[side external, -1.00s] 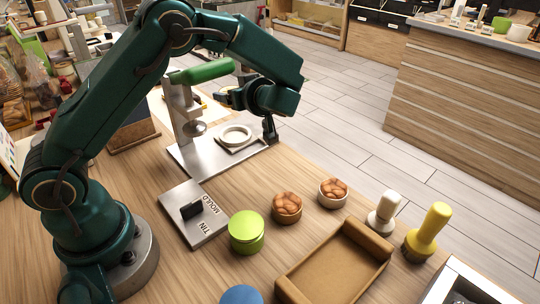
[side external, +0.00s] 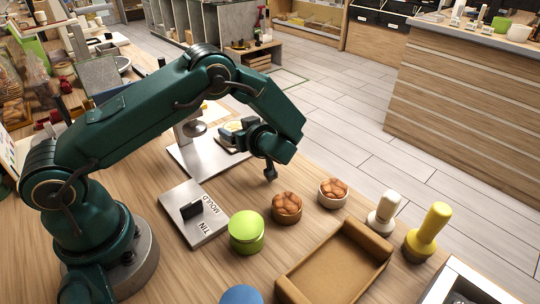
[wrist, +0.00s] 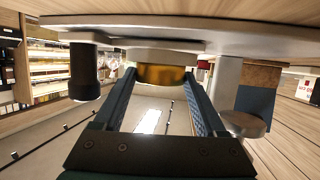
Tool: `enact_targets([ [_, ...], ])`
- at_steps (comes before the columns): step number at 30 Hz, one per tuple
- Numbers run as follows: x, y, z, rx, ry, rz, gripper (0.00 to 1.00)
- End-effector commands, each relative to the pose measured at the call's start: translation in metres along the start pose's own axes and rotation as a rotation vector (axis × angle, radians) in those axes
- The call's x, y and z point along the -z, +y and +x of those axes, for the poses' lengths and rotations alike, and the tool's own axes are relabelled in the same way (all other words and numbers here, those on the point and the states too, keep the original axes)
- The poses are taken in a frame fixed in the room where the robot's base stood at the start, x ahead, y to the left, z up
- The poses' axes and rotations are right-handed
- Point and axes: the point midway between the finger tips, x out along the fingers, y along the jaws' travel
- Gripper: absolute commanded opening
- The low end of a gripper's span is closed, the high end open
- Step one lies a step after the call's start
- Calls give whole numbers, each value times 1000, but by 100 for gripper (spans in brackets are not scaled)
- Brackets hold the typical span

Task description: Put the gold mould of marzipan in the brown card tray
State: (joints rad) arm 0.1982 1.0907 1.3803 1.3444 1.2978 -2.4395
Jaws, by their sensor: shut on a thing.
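The gold mould (wrist: 162,74) is between the blue fingers of my gripper (wrist: 160,85) in the wrist view, whose picture is upside down. It is at a pale round seat (wrist: 160,56) on the press's plate; I cannot tell whether it rests there or hangs just above. In the side view the mould (side external: 233,127) is small and partly hidden by my gripper (side external: 236,130), which reaches sideways over the press base. The marzipan inside is not clearly visible. The brown card tray (side external: 335,266) lies empty at the front right of the table.
The steel press (side external: 190,160) stands behind, its lever hidden by my arm.

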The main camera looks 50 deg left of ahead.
Motion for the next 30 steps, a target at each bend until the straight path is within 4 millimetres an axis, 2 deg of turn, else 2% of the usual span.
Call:
enact_targets([
  [12,-5,0,2,0,0,1,16],
  [13,-4,0,2,-1,0,0,85],
  [14,-4,0,2,-1,0,0,96],
  [15,-4,0,2,-1,0,0,100],
  [24,-4,0,-2,-2,0,0,100],
  [26,-4,1,-8,-4,1,0,100],
  [30,-4,2,-32,-7,1,-2,100],
])
